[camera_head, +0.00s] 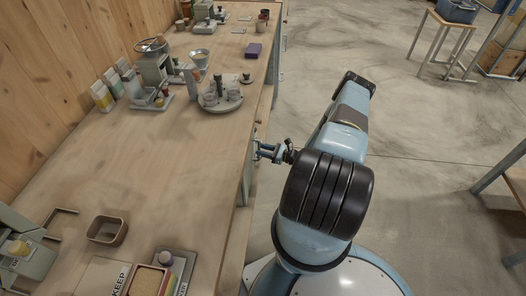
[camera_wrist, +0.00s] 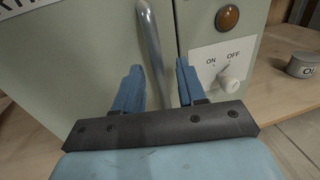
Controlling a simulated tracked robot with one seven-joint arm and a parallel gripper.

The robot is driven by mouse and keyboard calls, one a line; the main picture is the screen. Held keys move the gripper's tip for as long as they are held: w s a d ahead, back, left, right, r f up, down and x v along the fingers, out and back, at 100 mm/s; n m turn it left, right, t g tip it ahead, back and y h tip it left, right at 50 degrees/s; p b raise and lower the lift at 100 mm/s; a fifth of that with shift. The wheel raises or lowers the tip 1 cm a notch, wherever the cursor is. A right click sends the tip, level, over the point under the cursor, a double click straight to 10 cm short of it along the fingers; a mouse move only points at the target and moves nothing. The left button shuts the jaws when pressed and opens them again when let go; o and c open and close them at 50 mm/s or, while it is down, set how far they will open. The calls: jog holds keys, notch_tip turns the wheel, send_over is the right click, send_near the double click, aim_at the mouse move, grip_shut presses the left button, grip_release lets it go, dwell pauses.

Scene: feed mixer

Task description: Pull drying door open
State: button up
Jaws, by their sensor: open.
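The drying door (camera_wrist: 75,50) is a pale green panel on the left of the wrist view, with partly cut-off lettering at its top left. It looks shut, flush beside the control panel. Its grey curved bar handle (camera_wrist: 150,42) runs down near the door's right edge. My gripper (camera_wrist: 158,66) is open, with one blue finger on each side of the handle. I cannot tell whether either finger touches it. In the head view, my gripper (camera_head: 262,150) is at the bench's right side, below the top; the door front is hidden there.
The control panel (camera_wrist: 211,50) right of the door has an orange-brown button (camera_wrist: 227,17) and an ON/OFF knob (camera_wrist: 229,84). A grey labelled container (camera_wrist: 302,65) sits on a wooden shelf. The wooden bench (camera_head: 190,150) carries several items.

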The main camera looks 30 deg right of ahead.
jog(key=shift+c, duration=0.3)
grip_shut()
jog(key=shift+d, duration=0.1)
